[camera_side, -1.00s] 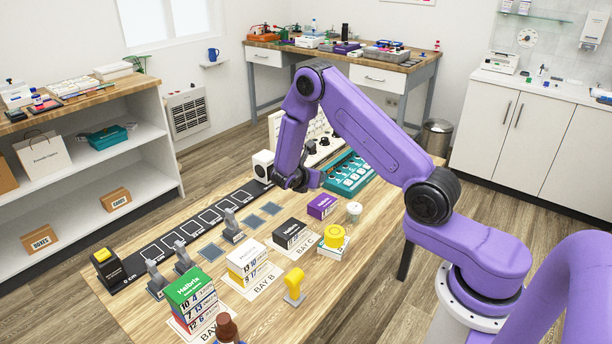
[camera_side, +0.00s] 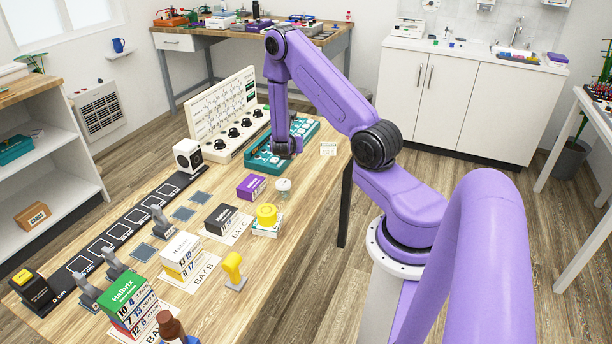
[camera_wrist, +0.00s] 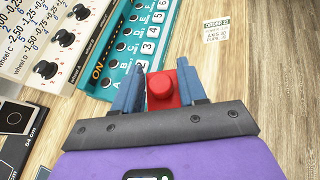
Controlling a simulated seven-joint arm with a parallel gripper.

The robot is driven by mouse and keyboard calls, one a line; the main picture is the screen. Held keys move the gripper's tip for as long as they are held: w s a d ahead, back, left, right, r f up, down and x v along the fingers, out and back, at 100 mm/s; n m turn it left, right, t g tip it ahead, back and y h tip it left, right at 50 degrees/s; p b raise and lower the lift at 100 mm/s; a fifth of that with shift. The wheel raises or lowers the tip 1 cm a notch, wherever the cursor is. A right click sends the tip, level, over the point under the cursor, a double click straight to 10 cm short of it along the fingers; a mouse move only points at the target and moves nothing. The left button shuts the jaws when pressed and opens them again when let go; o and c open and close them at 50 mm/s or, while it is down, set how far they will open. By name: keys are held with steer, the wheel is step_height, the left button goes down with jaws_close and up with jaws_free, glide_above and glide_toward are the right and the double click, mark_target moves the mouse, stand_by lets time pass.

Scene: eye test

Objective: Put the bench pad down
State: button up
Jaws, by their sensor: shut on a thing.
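My gripper (camera_wrist: 162,88) is shut on a small red block with a round red knob (camera_wrist: 160,86); a blue-grey finger stands on each side of it. I cannot tell if this block is the bench pad. A teal panel (camera_wrist: 125,55) with dark round buttons and white numbered keys lies just beyond the fingers, on the left in the wrist view. In the side view my gripper (camera_side: 285,150) is in front of the teal panel (camera_side: 307,128) and hides part of it. The red block cannot be made out there, and its height above the bench is unclear.
A white panel with black knobs (camera_side: 225,105) stands behind the teal one. An order card (camera_side: 328,149) lies to the right. A purple box (camera_side: 251,187), a yellow roll (camera_side: 266,214) and labelled boxes stand nearer. Bare wood (camera_wrist: 220,75) lies right of the fingers.

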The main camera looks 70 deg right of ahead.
steer(key=shift+n+t, duration=0.3)
steer(key=shift+s+d+f, duration=0.7)
steer(key=shift+f, duration=0.95)
steer(key=shift+s+d+f, duration=0.65)
steer(key=shift+s+f, duration=0.1)
steer(key=shift+f, duration=0.9)
steer(key=shift+s+d+f, duration=0.7)
steer(key=shift+f, duration=0.95)
steer(key=shift+f, duration=0.1)
steer(key=o, duration=1)
steer(key=shift+o, duration=0.2)
